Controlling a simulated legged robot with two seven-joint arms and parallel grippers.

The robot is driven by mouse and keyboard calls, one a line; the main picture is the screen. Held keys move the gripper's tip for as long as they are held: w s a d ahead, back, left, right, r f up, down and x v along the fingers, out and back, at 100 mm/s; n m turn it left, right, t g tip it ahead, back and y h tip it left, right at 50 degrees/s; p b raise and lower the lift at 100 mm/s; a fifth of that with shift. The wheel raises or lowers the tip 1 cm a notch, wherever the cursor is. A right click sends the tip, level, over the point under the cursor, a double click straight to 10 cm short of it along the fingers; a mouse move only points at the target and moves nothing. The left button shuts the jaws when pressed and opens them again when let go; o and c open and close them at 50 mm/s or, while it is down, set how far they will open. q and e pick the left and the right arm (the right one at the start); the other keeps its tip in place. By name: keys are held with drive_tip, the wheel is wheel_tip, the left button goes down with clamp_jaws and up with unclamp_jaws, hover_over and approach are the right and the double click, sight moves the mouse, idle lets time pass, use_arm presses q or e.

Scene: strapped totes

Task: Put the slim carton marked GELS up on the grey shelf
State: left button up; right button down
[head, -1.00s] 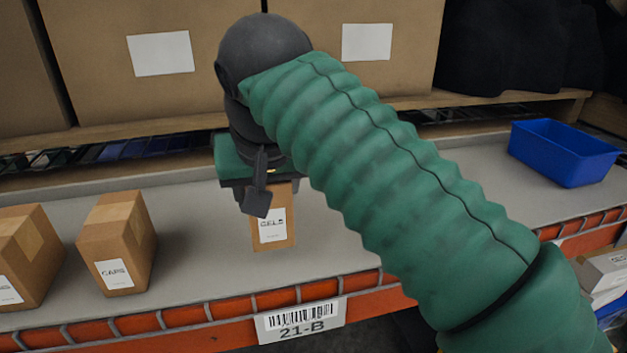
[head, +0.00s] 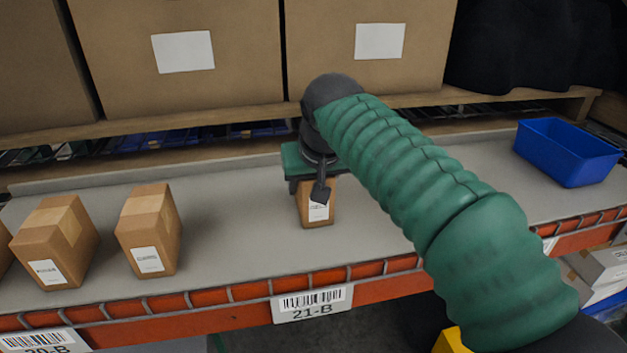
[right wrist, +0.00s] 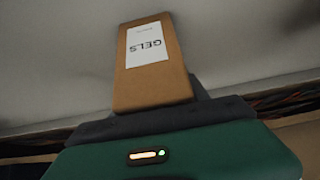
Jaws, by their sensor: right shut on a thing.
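The slim carton marked GELS (head: 316,213) is brown with a white label and stands upright over the grey shelf (head: 230,220), in the middle of the head view. My right gripper (head: 318,184) is shut on its upper part from above. The right wrist view also shows the carton (right wrist: 148,55) in the jaws (right wrist: 155,108), its GELS label upside down. I cannot tell whether its base touches the shelf. My left gripper is in neither view.
Brown cartons (head: 150,232) (head: 55,243) stand on the shelf at left. A blue bin (head: 567,152) stands at right. Large boxes (head: 180,85) sit on a higher ledge behind. An orange front edge (head: 205,304) carries a 21-B tag (head: 311,304). The shelf right of the carton is partly hidden by my arm.

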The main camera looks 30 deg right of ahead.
drive_tip(key=c, duration=0.9)
unclamp_jaws()
drive_tip(key=shift+w+a+f, duration=0.1)
drive_tip(key=shift+w+a, duration=0.05)
drive_tip(key=shift+a, duration=0.1)
drive_tip(key=o, duration=0.3)
drive_tip(key=shift+w+a+f, duration=0.1)
drive_tip(key=shift+w+a, duration=0.15)
drive_tip(key=shift+w, duration=0.05)
drive_tip(key=shift+d, duration=0.25)
drive_tip(key=shift+s+d+r, duration=0.25)
drive_tip(key=shift+r, duration=0.1)
drive_tip(key=v, duration=0.5)
drive_tip(key=b+v, duration=0.1)
drive_tip(key=v, duration=0.5)
drive_tip(key=shift+a, duration=0.2)
drive_tip(key=shift+s+a+r, duration=0.25)
drive_tip(key=shift+r, duration=0.1)
drive_tip(key=shift+w+d+f, duration=0.1)
